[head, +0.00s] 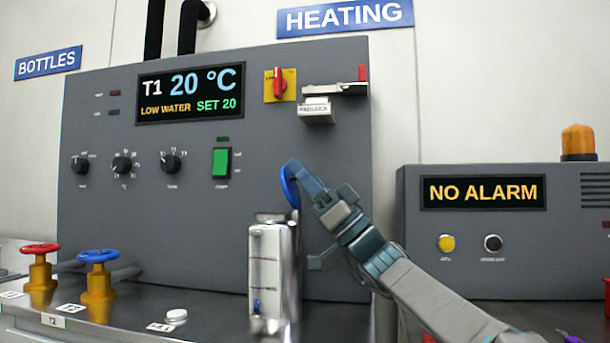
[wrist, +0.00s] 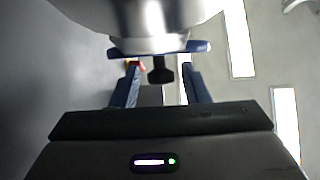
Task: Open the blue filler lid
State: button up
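The blue filler lid (head: 289,188) stands about on edge above the top of a silver cylinder (head: 273,275) with a level gauge. In the wrist view the lid (wrist: 195,47) is a thin blue edge with a dark knob (wrist: 160,72) facing my gripper. My gripper (head: 302,171) is right beside the lid, on its right side in the head view. In the wrist view its two blue fingers (wrist: 160,66) are apart, one on each side of the knob, with gaps visible. The lid's hinge cannot be made out.
The grey heating panel (head: 110,235), with a display, knobs and a green switch (head: 221,163), rises close behind. Red (head: 40,251) and blue (head: 98,257) valve wheels stand at the left. A white cap (head: 176,315) lies in front. The alarm box (head: 500,260) is at the right.

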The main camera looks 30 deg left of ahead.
dwell(0.3)
jog(key=b+v, duration=0.1)
jog(key=v, duration=0.6)
jog(key=shift+d, duration=0.15)
jog(key=shift+f, duration=0.15)
